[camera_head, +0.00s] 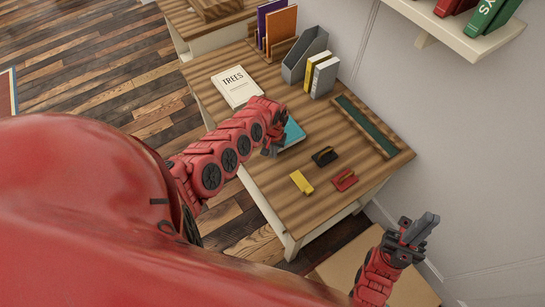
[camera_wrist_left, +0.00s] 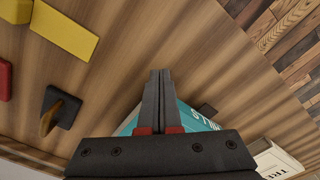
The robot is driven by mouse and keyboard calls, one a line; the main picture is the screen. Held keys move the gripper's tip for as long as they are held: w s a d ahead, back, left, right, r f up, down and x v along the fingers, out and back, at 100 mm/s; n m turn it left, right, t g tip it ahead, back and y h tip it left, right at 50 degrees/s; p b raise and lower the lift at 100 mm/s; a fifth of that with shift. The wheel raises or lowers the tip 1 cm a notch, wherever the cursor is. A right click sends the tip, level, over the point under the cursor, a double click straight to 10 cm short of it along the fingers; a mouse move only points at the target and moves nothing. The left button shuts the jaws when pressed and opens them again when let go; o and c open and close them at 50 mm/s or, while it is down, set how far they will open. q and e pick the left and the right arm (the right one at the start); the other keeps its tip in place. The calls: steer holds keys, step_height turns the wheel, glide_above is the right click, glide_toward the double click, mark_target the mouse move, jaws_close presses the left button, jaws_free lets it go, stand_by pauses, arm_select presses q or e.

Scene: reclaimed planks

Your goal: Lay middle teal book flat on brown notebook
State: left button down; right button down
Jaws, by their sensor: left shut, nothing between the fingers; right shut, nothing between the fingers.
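A teal book (camera_head: 293,134) lies on the wooden table, partly hidden behind my left gripper (camera_head: 272,148). In the left wrist view the teal book (camera_wrist_left: 198,123) shows white lettering, and the fingers cover part of it. My left gripper (camera_wrist_left: 160,73) is shut and empty, over the book in that view; I cannot tell whether it touches. I cannot make out a brown notebook; whether one lies under the teal book is hidden. My right gripper (camera_head: 424,226) is shut and empty, off the table's front right side.
On the table (camera_head: 237,123) are a white TREES book (camera_head: 236,87), a grey file holder (camera_head: 305,54) beside upright yellow and grey books, and a long tray (camera_head: 366,126). Black (camera_head: 325,156), yellow (camera_head: 301,182) and red (camera_head: 344,180) pieces lie in front. A wall shelf (camera_head: 455,33) is above right.

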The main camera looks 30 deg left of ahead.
arm_select(q)
steer(key=shift+w, duration=0.1)
steer(key=shift+w+a+f+b, duration=0.1)
steer(key=shift+w+f+b, duration=0.1)
steer(key=shift+w+b, duration=0.65)
steer(key=shift+r+b, duration=0.1)
steer(key=shift+b, duration=0.2)
steer(key=shift+r, duration=0.1)
steer(key=shift+s, duration=0.15)
